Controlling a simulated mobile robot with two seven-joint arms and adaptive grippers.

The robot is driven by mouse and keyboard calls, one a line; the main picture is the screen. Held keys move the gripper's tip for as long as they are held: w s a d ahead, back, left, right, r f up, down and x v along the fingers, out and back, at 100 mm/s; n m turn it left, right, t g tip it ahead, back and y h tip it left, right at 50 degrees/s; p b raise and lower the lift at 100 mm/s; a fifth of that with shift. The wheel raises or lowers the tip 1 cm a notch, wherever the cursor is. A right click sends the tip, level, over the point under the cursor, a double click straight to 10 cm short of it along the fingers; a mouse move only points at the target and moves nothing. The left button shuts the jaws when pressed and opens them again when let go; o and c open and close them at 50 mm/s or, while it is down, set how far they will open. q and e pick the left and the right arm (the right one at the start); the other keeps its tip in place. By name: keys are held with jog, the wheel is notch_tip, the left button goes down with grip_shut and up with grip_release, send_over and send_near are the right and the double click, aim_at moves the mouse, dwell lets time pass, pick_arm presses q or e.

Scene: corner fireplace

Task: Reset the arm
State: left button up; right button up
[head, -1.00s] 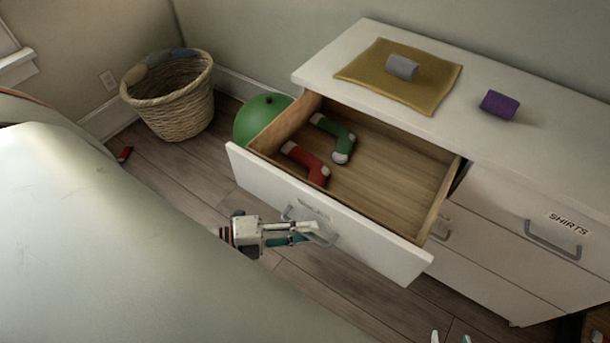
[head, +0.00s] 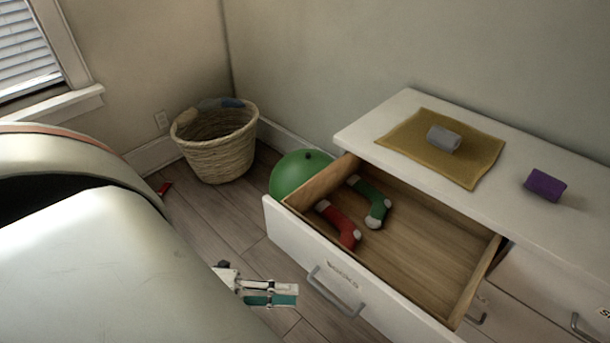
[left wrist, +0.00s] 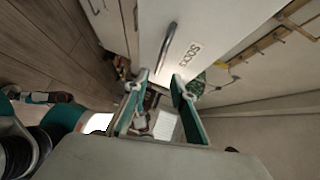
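My left gripper (head: 285,294) is in front of the open drawer, a little left of and apart from its handle (head: 335,292). In the left wrist view its two teal-lined fingers (left wrist: 160,92) are spread apart with nothing held between them. The drawer handle (left wrist: 166,48) shows beyond the fingertips, apart from them. A teal, white and dark part of my other arm (left wrist: 40,97) shows at the left of the left wrist view; whether its fingers are open is unclear. The right gripper is out of the head view.
The drawer (head: 440,270) stands open from the white dresser (head: 390,115), holding a red sock (head: 338,222) and a green sock (head: 368,198). A basket (head: 220,158) and green ball (head: 298,172) are behind.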

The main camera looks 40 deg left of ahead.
pick_arm(q)
jog(key=shift+s+a+r, duration=0.1)
jog(key=shift+s+a, duration=0.35)
jog(key=shift+a, duration=0.05)
dwell(0.3)
